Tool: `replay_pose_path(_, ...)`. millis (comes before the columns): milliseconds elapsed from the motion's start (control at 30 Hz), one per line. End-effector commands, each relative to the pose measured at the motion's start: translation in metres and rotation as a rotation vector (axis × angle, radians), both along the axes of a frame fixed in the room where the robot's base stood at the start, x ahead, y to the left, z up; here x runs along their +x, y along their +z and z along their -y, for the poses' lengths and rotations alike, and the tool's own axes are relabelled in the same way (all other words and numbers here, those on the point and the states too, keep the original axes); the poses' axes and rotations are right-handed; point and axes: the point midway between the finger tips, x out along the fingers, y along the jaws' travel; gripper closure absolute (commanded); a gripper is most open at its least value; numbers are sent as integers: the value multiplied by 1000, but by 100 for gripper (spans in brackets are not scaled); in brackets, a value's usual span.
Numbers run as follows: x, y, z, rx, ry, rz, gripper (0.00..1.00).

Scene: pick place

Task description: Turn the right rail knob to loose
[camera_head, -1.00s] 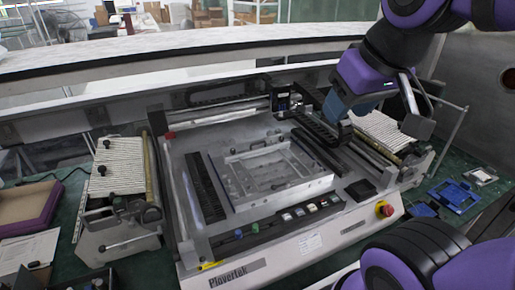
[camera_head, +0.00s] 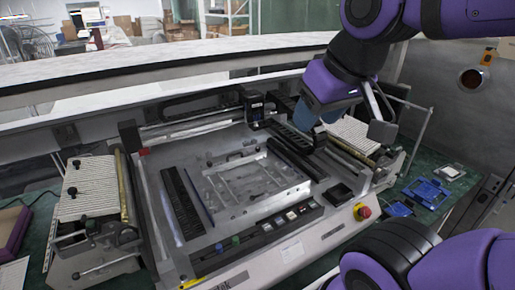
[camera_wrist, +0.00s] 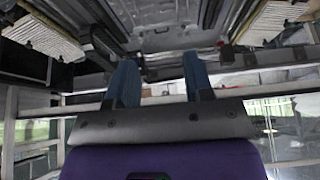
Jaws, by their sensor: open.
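The grey machine (camera_head: 205,150) stands on the green table, with a flat framed plate in its middle. A long dark rail (camera_head: 298,158) runs along the right side of that plate. I cannot make out the right rail knob or its setting in the head view. My gripper (camera_head: 325,112), with blue fingers, is above the rear right part of the machine, near the rail and apart from the front controls. In the wrist view my gripper (camera_wrist: 160,72) is open, with nothing between its fingers; the machine shows beyond them.
White ribbed pads stand at the machine's left (camera_head: 88,187) and right (camera_head: 352,133). The red stop button (camera_head: 362,212) is at the front right corner. Blue parts (camera_head: 430,192) lie on the green table at the right. A purple-edged box (camera_head: 12,235) is at the far left.

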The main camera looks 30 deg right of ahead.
Motion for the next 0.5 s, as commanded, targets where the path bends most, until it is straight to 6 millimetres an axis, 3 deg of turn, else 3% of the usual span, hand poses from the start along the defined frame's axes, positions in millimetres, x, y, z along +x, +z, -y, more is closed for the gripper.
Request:
replay_pose_path(233,18,5,2,37,-67,-24,52)
replay_pose_path(500,84,16,12,158,-326,-100,52)
